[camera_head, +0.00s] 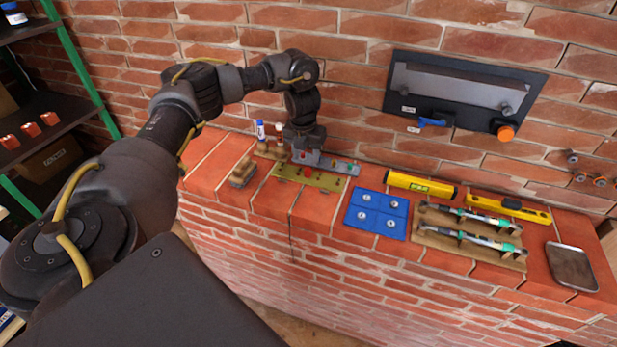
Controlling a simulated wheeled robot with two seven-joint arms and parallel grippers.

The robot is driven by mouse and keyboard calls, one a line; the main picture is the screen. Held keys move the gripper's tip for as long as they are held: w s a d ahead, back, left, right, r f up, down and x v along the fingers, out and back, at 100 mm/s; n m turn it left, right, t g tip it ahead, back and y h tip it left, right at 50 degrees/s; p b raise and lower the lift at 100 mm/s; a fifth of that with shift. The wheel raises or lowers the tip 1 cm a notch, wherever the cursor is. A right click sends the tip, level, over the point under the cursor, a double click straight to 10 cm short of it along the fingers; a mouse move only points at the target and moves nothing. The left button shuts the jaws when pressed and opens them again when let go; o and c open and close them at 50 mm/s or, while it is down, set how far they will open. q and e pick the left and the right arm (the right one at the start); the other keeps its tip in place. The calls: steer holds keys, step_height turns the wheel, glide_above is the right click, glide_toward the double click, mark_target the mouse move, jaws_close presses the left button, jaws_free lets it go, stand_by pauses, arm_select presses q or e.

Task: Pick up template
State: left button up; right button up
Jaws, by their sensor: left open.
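A flat olive-yellow plate (312,178) with small holes lies on the brick ledge. Just behind it lies a grey metal strip (343,166) with small coloured marks. Either could be the template; I cannot tell which for sure. My left gripper (304,155) points down right over the left end of the grey strip and hides part of it. It is open. I cannot tell whether its fingers touch the strip. My right gripper is not in view.
A sanding block (243,172) and a blue-capped marker (261,131) are left of the gripper. Right are a blue pad (377,214), yellow levels (420,186), a wooden tool rack (467,242) and a tray (571,266). A black panel (463,91) hangs on the wall behind.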

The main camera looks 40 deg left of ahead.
mark_target(308, 170)
arm_select(q)
steer(key=shift+w+f, duration=0.2)
steer(key=shift+f, duration=0.55)
steer(key=shift+w+a+f, duration=0.1)
steer(key=shift+w+f, duration=0.05)
steer(key=shift+f, duration=0.1)
steer(key=shift+f+p, duration=0.25)
steer(key=shift+p, duration=0.25)
steer(key=f, duration=0.1)
steer(key=f+p, duration=0.1)
steer(key=f, duration=0.1)
steer(key=shift+w+a+f, duration=0.1)
steer(key=shift+w+f, duration=0.2)
steer(key=shift+f, duration=0.1)
steer(key=shift+w+f, duration=0.1)
steer(key=shift+f, duration=0.25)
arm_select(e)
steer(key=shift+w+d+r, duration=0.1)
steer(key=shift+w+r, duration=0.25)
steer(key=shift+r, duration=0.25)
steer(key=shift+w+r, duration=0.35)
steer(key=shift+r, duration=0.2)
arm_select(q)
steer(key=shift+c, duration=0.3)
